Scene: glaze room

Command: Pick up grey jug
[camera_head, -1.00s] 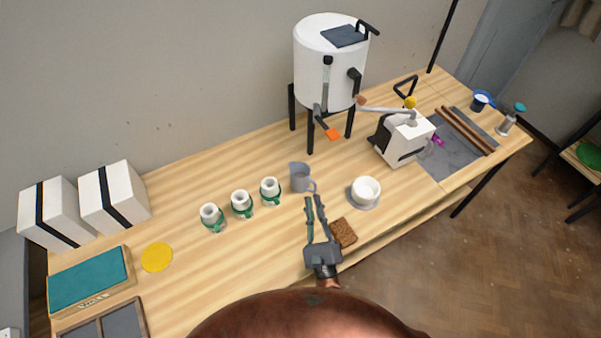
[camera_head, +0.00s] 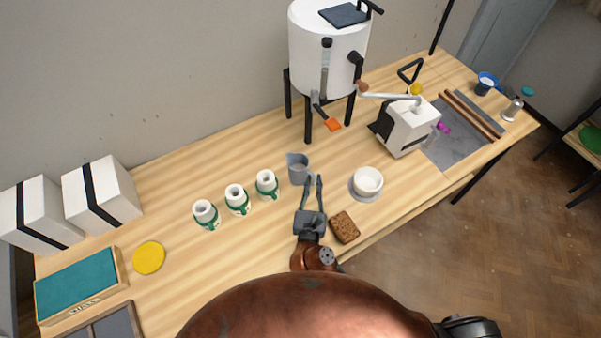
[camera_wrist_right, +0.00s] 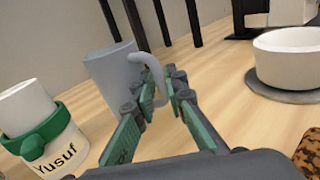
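The grey jug (camera_head: 298,170) stands upright on the wooden table, right of the three small jars. In the right wrist view the jug (camera_wrist_right: 112,75) shows its handle toward me. My right gripper (camera_head: 315,179) is at the jug's near right side. In the wrist view its green-padded fingers (camera_wrist_right: 163,82) stand slightly apart, with the handle between their tips. I see no clear grip on the handle; contact is hard to tell. My left gripper is not in view.
White jars with green bands (camera_head: 266,183) stand close left of the jug; one reads "Yusuf" (camera_wrist_right: 57,150). A white bowl (camera_head: 368,180) on a grey disc and a brown sponge (camera_head: 344,227) are to the right. A white urn (camera_head: 326,55) on black legs stands behind.

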